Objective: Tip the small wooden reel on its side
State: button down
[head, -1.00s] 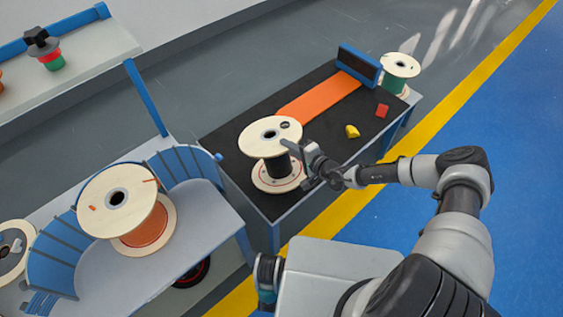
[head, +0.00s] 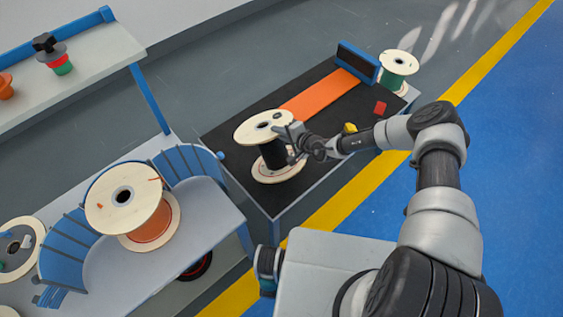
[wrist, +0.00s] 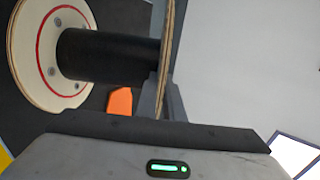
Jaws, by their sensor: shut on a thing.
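The small wooden reel (head: 250,128) has pale wooden flanges and a black core. It stands on the black top of a blue-framed table and appears to lean slightly left. My gripper (head: 288,134) is shut on the right rim of its upper flange. In the wrist view the reel's far flange (wrist: 48,60), with a red ring, and its black core (wrist: 110,56) show at left. The near flange is edge-on between my gripper's fingers (wrist: 162,100). The contact under the lower flange is not clear.
An orange strip (head: 320,93) runs across the black table top (head: 228,140) to a blue upright plate (head: 357,62). A yellow piece (head: 350,128) and a red block (head: 380,108) lie at right. A green reel (head: 398,66) stands behind; a larger orange reel (head: 148,222) is at left.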

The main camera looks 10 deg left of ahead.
jog(key=shift+g+h, duration=0.5)
jog(key=shift+h, duration=0.2)
jog(key=shift+w+a+r, duration=0.25)
jog(key=shift+w+a, duration=0.25)
jog(key=shift+a, duration=0.1)
jog(key=shift+w+a+r, duration=0.25)
jog(key=shift+w+a, duration=0.2)
jog(key=shift+a, duration=0.15)
jog(key=shift+w+a+r, duration=0.25)
jog(key=shift+w+a, duration=0.25)
jog(key=shift+a, duration=0.1)
jog(key=shift+w+a+r+g+h+b, duration=0.1)
jog(key=shift+w+a+g+h+b, duration=0.2)
jog(key=shift+w+a+b, duration=0.4)
jog(key=shift+g+h, duration=0.5)
jog(key=shift+h, duration=0.2)
jog(key=w+a+b, duration=0.1)
jog(key=a+b, duration=0.1)
jog(key=b, duration=0.2)
jog(key=w+a+b, duration=0.2)
jog(key=b, duration=0.1)
jog(key=shift+a+b, duration=0.15)
jog(key=shift+b, duration=0.25)
jog(key=shift+w+a+b, duration=0.2)
jog(key=shift+a+b, duration=0.05)
jog(key=shift+b, duration=0.4)
